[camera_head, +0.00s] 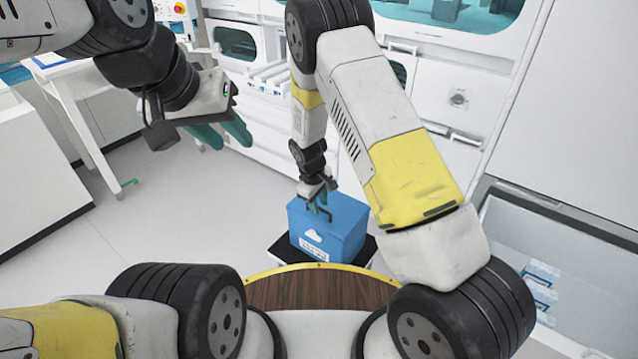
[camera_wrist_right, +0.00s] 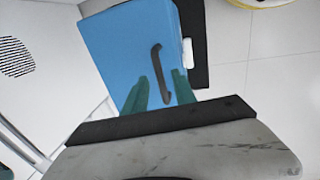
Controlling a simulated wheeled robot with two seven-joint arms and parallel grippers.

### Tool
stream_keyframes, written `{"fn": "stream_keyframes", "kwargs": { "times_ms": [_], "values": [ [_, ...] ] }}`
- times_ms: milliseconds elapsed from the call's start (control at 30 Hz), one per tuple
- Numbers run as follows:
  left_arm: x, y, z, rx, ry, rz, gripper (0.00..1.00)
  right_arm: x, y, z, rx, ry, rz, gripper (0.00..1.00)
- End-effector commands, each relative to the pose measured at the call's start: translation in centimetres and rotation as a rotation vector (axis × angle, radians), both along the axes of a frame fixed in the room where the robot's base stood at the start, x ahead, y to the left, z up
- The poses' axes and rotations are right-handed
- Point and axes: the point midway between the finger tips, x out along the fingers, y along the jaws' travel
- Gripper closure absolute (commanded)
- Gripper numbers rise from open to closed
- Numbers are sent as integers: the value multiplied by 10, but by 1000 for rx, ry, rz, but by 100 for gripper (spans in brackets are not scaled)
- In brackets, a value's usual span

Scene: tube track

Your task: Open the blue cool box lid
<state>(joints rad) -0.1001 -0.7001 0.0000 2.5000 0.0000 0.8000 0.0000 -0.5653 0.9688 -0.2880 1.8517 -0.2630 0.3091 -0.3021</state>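The blue cool box (camera_head: 330,232) stands on a dark base at the centre of the head view, with a white cloud mark on its front. Its lid (camera_wrist_right: 125,50) looks closed in the right wrist view. A black bar handle (camera_wrist_right: 157,68) runs along the lid. My right gripper (camera_head: 319,204) is over the box top. In the wrist view its two green fingers (camera_wrist_right: 160,92) are apart, on either side of the handle's near end, with a gap showing; contact cannot be told. My left gripper (camera_head: 222,136) is open and empty, raised well to the left of the box.
The dark stand (camera_head: 366,254) under the box sits just past my round wooden-topped base. White lab cabinets (camera_head: 455,95) line the back. A glass-topped case (camera_head: 560,270) is at the right. A white table (camera_head: 75,85) is at the left. The floor left of the box is clear.

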Motion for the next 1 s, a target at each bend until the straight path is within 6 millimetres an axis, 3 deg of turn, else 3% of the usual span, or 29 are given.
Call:
{"fn": "stream_keyframes", "kwargs": {
  "times_ms": [200, 367, 400, 1000],
  "values": [
    [0, 0, 0, 0, 0, 0, 64, 0, 0, 0, 0, 0, 0, 67],
    [0, 0, 0, 0, 0, 0, 64, 0, 0, 0, 0, 0, 0, 99],
    [0, 0, 0, 0, 0, 0, 64, 0, 0, 0, 0, 0, 0, 100],
    [0, 0, 0, 0, 0, 0, 64, 0, 0, 0, 0, 0, 0, 100]
  ]
}}
